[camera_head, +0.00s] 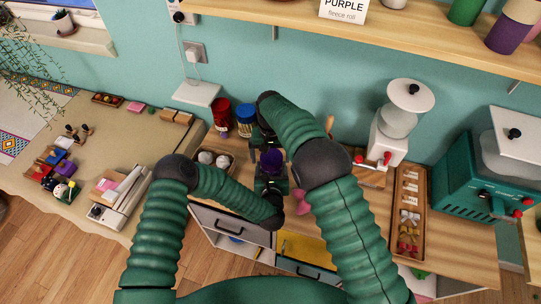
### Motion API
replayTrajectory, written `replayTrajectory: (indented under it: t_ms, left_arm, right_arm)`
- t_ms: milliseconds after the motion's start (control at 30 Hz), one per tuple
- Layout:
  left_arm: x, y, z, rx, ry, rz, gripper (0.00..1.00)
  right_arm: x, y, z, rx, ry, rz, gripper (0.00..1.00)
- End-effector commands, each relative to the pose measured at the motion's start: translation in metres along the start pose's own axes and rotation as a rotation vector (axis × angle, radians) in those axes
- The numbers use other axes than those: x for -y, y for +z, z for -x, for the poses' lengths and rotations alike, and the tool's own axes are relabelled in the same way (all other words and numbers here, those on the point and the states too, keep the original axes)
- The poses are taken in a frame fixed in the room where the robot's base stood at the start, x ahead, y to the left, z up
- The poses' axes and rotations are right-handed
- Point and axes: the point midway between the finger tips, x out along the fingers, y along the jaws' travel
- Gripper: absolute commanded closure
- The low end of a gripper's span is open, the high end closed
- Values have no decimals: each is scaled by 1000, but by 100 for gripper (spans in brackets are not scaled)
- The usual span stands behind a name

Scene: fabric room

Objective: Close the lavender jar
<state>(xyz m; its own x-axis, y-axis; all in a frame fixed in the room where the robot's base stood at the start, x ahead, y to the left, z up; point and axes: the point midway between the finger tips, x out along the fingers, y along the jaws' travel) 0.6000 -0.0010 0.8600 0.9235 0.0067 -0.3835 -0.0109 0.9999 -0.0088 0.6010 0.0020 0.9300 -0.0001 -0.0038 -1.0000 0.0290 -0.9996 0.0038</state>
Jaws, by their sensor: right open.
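A small round purple thing (271,160), which looks like the lavender jar or its top, stands on the wooden counter between my two grippers. Its lower part is hidden, and I cannot tell its lid from its body. My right gripper (263,137) is open just behind it, reaching down from my bent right arm. My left gripper (271,185) is at its near side, close to it. Whether its fingers touch the jar or are closed on it is too small to tell.
A red jar (221,114) and a blue jar (245,118) stand behind, to the left. A bowl of pale balls (214,160) is left of the grippers. A white-lidded machine (393,125) and a wooden tray (410,210) are on the right. A shelf (420,32) overhangs the back.

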Motion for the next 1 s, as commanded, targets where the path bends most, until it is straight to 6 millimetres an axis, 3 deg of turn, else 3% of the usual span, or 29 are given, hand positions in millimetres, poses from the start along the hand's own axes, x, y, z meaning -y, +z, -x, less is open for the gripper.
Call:
replayTrajectory:
  t_ms: [167,400,600,967,1000]
  left_arm:
    - [-1,0,0,1,2,0,100]
    - [-1,0,0,0,3,0,100]
    - [-1,0,-1,1,3,0,100]
    - [-1,0,-1,1,2,1,100]
    - [-1,0,-1,1,2,1,27]
  right_arm:
    - [0,-1,19,-2,-1,0,7]
    - [0,-2,75,-4,-2,0,7]
    - [1,-2,109,-2,-2,0,7]
    - [0,-1,119,0,-1,0,7]
    - [0,-1,119,0,0,0,7]
